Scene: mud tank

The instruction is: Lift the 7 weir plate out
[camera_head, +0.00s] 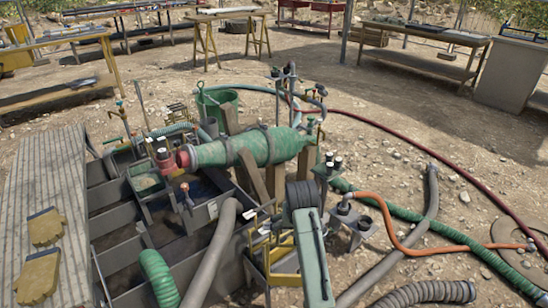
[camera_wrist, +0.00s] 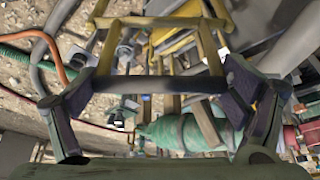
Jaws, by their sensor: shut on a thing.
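In the wrist view my gripper (camera_wrist: 158,84) has its two dark fingers wide apart, on either end of a dark grey bar. This bar, which I take to be the edge of the weir plate (camera_wrist: 155,86), spans from finger to finger, with yellow framing beyond it. No number can be read on it. In the head view my arm hides the gripper and the held thing. The mud tank (camera_head: 125,250) with its grey-walled compartments lies left of my arm. A yellow frame (camera_head: 285,278) stands behind and left of the arm.
A green cone-shaped vessel (camera_head: 240,150) lies across the tank's far part; it also shows in the wrist view (camera_wrist: 185,130). A thick grey hose (camera_head: 215,255) and an orange hose (camera_head: 385,215) run close to my arm. Gloves (camera_head: 42,270) lie on the left walkway.

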